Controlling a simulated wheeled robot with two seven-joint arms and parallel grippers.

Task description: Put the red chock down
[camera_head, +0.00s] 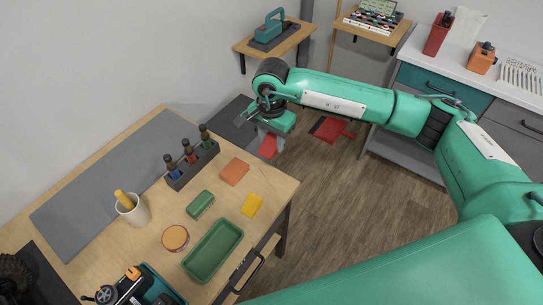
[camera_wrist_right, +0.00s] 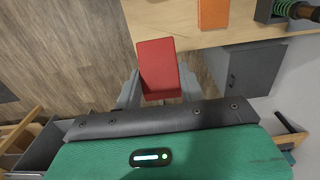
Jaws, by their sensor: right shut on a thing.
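My right gripper (camera_head: 271,134) is shut on the red chock (camera_head: 268,147) and points down, beyond the far right corner of the wooden table. The red chock (camera_wrist_right: 158,68) also shows in the right wrist view, between the two grey fingers, with the floor and the table edge behind it. In the head view the chock is partly hidden by the gripper. It appears held in the air, clear of the wooden table (camera_head: 272,198). My left gripper is not in view.
On the table stand a bottle rack (camera_head: 197,168), an orange block (camera_head: 234,172), a green box (camera_head: 200,204), a yellow block (camera_head: 251,205), a green tray (camera_head: 213,250) and a cup (camera_head: 133,212). A red thing (camera_head: 331,130) lies beyond, near the floor.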

